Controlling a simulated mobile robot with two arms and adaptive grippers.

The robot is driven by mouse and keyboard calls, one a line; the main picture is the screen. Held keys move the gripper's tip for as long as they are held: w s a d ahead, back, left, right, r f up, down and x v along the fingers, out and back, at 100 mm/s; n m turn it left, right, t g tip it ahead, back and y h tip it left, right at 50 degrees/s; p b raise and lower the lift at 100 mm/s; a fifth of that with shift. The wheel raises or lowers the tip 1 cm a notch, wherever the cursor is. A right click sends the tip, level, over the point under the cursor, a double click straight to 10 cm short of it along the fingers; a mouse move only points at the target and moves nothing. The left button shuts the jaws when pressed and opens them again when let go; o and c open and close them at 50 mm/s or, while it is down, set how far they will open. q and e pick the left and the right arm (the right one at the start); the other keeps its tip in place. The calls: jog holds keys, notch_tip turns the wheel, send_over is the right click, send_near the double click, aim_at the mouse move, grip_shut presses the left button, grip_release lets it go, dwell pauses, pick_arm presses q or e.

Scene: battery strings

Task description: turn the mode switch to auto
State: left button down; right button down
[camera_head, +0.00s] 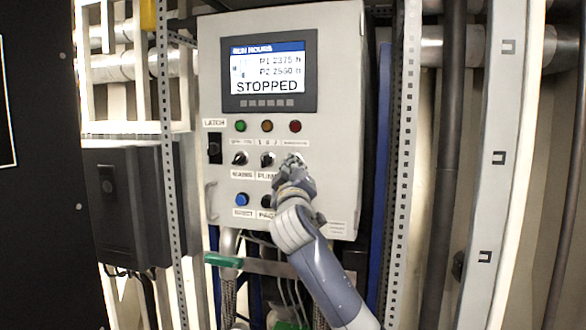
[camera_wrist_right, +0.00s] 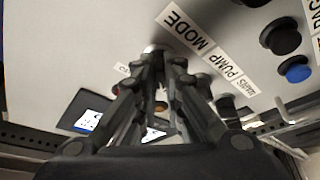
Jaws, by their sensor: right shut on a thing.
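The mode switch (camera_wrist_right: 154,47) is the right-hand one in the row of switches on the grey control panel (camera_head: 340,100). My right gripper (camera_head: 294,163) covers most of it in the head view. In the right wrist view the gripper (camera_wrist_right: 161,58) has its fingertips at the switch beside the MODE label (camera_wrist_right: 187,30), shut on it. The switch's pointer is hidden, so its setting cannot be read. The display (camera_head: 268,72) shows run hours and the word STOPPED. My left gripper is out of view.
The pump switch (camera_head: 267,159) and mains switch (camera_head: 240,158) sit left of the gripper. Green (camera_head: 240,126), amber (camera_head: 267,126) and red (camera_head: 295,126) lamps are above. A blue button (camera_head: 242,200) is below. Perforated uprights (camera_head: 402,170) flank the panel.

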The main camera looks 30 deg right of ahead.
jog(key=shift+w+a+m+g+h+b, duration=0.2)
jog(key=shift+m+g+h+b, duration=1.55)
jog(key=shift+m, duration=2.45)
jog(key=shift+w+a+m+g+h+b, duration=0.15)
jog(key=shift+m+g+h+b, duration=0.95)
jog(key=shift+m+b, duration=2.15)
jog(key=shift+w+a+m+g+h+b, duration=0.2)
jog(key=shift+m+g+h+b, duration=1.2)
jog(key=shift+m, duration=3.75)
jog(key=shift+g+y+p, duration=0.35)
jog(key=shift+y+p, duration=0.05)
jog(key=shift+y, duration=0.05)
jog(key=c, duration=1.7)
grip_release()
jog(key=v, duration=1.2)
